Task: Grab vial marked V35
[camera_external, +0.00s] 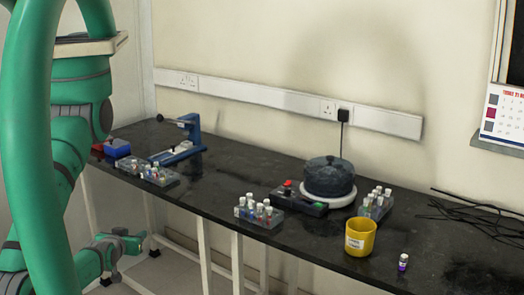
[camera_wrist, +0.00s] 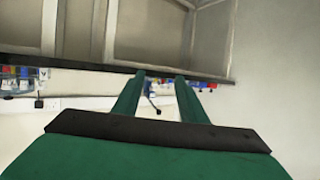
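Several white-capped vials stand in a rack at front centre (camera_external: 258,218), a rack at the left (camera_external: 150,175) and a rack at the right (camera_external: 378,210). A single vial with a purple band (camera_external: 403,263) stands alone near the front edge at the right. No label is legible, so I cannot tell which vial is V35. My gripper (camera_wrist: 160,76) is open and empty, its two green fingers apart in the wrist view. That view appears upside down, with the bench edge beyond the fingertips. Small blurred coloured items (camera_wrist: 22,76) show at its left.
The black bench (camera_external: 225,175) runs along the wall. On it are a blue press-like device (camera_external: 185,145), a dark round pot (camera_external: 329,178), a yellow cup (camera_external: 360,238) and loose black cables (camera_external: 465,212). White legs (camera_external: 237,260) stand under the bench.

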